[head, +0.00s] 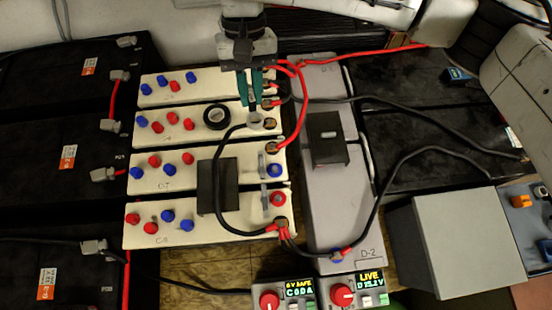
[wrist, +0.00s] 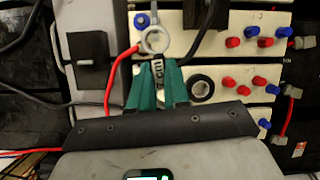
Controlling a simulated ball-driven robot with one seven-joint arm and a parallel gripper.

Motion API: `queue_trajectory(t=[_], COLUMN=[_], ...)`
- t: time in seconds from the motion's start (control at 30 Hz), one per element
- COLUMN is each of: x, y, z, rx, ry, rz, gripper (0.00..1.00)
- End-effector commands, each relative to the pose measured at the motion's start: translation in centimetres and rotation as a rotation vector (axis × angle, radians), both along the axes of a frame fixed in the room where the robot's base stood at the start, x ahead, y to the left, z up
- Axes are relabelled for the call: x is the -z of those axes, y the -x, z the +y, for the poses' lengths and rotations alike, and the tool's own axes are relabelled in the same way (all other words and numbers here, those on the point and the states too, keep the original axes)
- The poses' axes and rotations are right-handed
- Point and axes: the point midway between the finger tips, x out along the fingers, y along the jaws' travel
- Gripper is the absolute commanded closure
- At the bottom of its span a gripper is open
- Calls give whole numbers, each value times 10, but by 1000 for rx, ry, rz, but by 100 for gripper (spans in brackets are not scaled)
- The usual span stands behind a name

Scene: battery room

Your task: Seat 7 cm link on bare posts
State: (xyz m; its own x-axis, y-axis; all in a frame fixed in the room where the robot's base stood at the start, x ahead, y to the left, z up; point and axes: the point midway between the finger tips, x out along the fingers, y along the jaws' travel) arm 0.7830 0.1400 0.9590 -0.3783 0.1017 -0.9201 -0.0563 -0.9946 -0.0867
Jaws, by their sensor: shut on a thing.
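My gripper (head: 250,98) is shut on the link, with its green fingers pointing down over the cream batteries. The link shows in the wrist view as a dark strap (wrist: 158,72) marked 7 cm, with a grey ring (wrist: 154,40) at its far end; its near end is hidden between the fingers. In the head view the ring (head: 255,117) is beside a black cable's end on the second cream battery; I cannot tell its height. A blue post (head: 274,170) and a red post (head: 278,198) stand bare on the two lower cream batteries, beside grey upright tabs.
A black cable (head: 218,170) arcs left of the posts, past a black block (head: 208,186). A red cable (head: 301,110) curves at right. A black tape roll (head: 216,116) lies left of my gripper. One meter (head: 284,292) reads SAFE, the other (head: 352,289) LIVE.

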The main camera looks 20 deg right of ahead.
Motion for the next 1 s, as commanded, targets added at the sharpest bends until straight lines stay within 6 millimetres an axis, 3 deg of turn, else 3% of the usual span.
queue_trajectory(t=[0.2, 0.4, 0.6, 1.0], x=[23, 36, 40, 58], y=[65, 109, 126, 127], z=[5, -5, -11, -11], rx=[37, 101, 140, 142], ry=[35, 49, 52, 53], rz=[-2, 4, 6, 5], gripper=[100, 100, 100, 100])
